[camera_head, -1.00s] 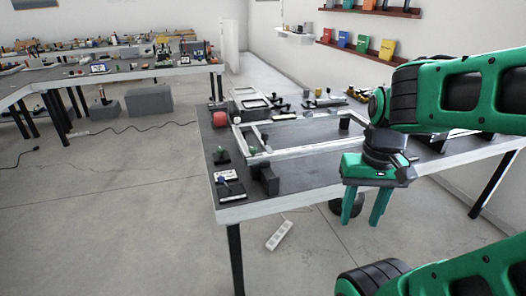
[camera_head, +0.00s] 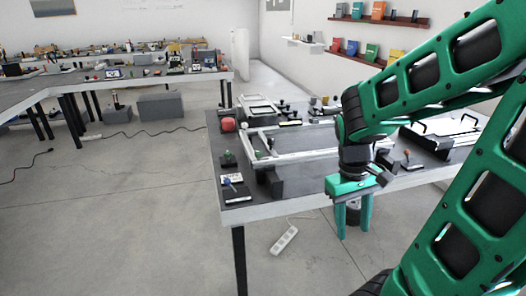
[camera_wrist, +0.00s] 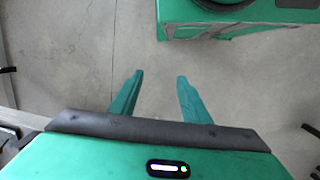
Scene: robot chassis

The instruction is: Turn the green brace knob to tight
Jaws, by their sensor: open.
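A small green knob (camera_head: 228,157) stands on a black base near the left edge of the near table. A second small pale-green knob (camera_head: 261,155) shows by the near left corner of the metal frame (camera_head: 310,152). Both are too small to tell which is the brace knob or how it is turned. My gripper (camera_head: 352,222) hangs in front of the table's front edge, to the right of both knobs and apart from them. Its fingers point down, open and empty. In the wrist view the open gripper (camera_wrist: 160,76) has only bare floor between its fingers.
The near table (camera_head: 300,205) also holds a red round object (camera_head: 228,124), a black block (camera_head: 269,182) and a blue-knobbed black plate (camera_head: 235,191). A white power strip (camera_head: 284,240) lies on the floor. Open floor lies to the left.

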